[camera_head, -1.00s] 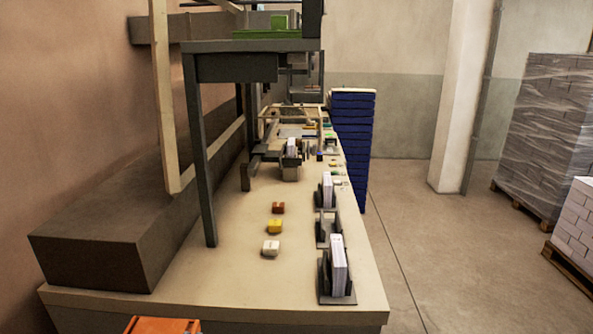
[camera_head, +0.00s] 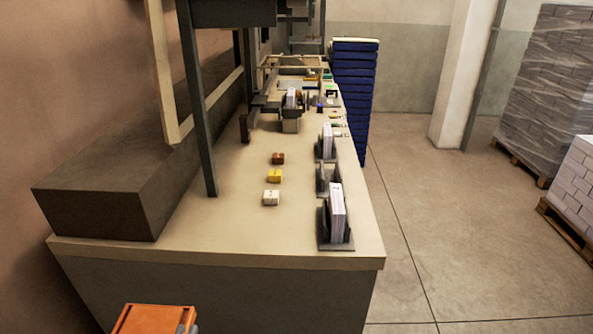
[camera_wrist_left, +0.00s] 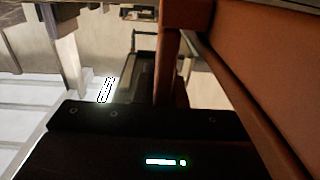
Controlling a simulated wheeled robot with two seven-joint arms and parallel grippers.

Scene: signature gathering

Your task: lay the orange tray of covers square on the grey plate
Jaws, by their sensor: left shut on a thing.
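The orange tray (camera_head: 150,320) shows at the bottom edge of the head view, in front of the bench and cut off by the frame. In the left wrist view the orange tray (camera_wrist_left: 245,75) fills the upper right, close to the camera. My left gripper (camera_head: 187,320) is shut on the tray; only a small part of it shows at the tray's right side. Its dark body (camera_wrist_left: 140,145) shows in the wrist view. Covers inside the tray cannot be made out. I cannot pick out the grey plate. My right gripper is not in view.
The long bench (camera_head: 230,225) runs away from me. Grey holders with white stacks (camera_head: 337,215) line its right edge. Brown, yellow and white blocks (camera_head: 271,197) sit mid-bench. A dark box (camera_head: 110,195) stands left. A blue stack (camera_head: 354,105) stands behind.

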